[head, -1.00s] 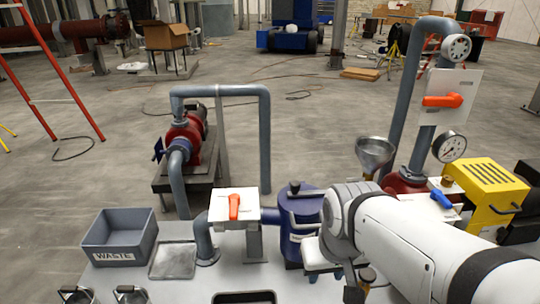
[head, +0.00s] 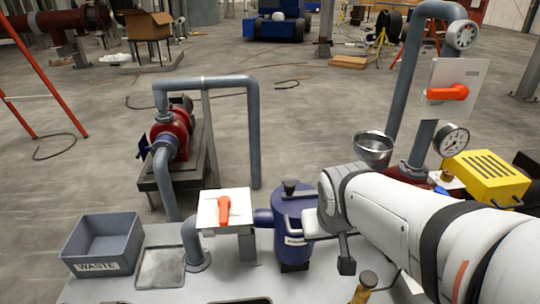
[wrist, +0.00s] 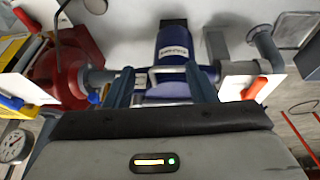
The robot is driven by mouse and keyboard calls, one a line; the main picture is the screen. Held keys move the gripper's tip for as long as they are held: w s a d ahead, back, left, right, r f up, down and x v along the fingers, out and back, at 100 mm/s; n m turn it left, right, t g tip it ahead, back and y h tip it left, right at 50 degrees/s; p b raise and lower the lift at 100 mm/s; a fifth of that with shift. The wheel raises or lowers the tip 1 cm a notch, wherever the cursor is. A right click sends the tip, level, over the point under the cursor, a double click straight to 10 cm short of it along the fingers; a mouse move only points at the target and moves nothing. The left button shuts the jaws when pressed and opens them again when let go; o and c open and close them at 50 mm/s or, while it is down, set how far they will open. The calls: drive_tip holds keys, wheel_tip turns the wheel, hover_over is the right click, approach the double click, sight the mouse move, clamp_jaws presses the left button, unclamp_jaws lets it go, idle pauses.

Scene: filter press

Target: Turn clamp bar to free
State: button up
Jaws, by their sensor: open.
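The blue filter vessel (head: 293,225) stands upright on the grey bench, with a black knob on top and a white label on its front. In the wrist view the vessel (wrist: 173,42) appears upside down. A pale metal bar (wrist: 166,72), which looks like the clamp bar, crosses the vessel there. My gripper (wrist: 160,84) is open, with one blue-grey finger on each side of this bar. I cannot tell whether either finger touches it. In the head view my wrist is close against the vessel's right side and hides the bar and the fingers.
Left of the vessel is a white plate with an orange handle (head: 224,208). A grey waste bin (head: 103,242) and flat tray (head: 160,267) lie further left. A metal funnel (head: 373,149), gauge (head: 453,140) and yellow housing (head: 487,178) crowd the right.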

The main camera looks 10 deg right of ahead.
sight(290, 186)
drive_tip(key=w+d+f+n+t+y+b, duration=0.1)
drive_tip(key=w+n+t+y+b, duration=0.1)
drive_tip(key=w, duration=0.5)
drive_tip(key=w+d+f+n+t+y+b, duration=0.1)
drive_tip(key=w+d+n+t+y+b, duration=0.1)
drive_tip(key=w+t, duration=0.3)
drive_tip(key=w+d+f+n+t+y+b, duration=0.2)
drive_tip(key=w+t+b, duration=0.1)
drive_tip(key=w, duration=0.7)
drive_tip(key=shift+f+b, duration=0.1)
drive_tip(key=shift+b, duration=0.2)
drive_tip(key=s+n+y, duration=0.1)
drive_tip(key=y, duration=0.1)
drive_tip(key=s+a+f+n+y+b, duration=0.1)
drive_tip(key=y, duration=0.1)
drive_tip(key=a+f+g+y+b, duration=0.1)
drive_tip(key=y, duration=0.1)
drive_tip(key=shift+s+f+n+y, duration=0.1)
drive_tip(key=shift+s+n+y, duration=0.2)
drive_tip(key=shift+s+n, duration=0.1)
drive_tip(key=shift+s+a+y, duration=0.15)
drive_tip(key=shift+s+y, duration=0.05)
drive_tip(key=shift+y, duration=0.2)
drive_tip(key=shift+a, duration=0.2)
drive_tip(key=x, duration=0.7)
drive_tip(key=shift+a, duration=0.2)
drive_tip(key=shift+c, duration=0.5)
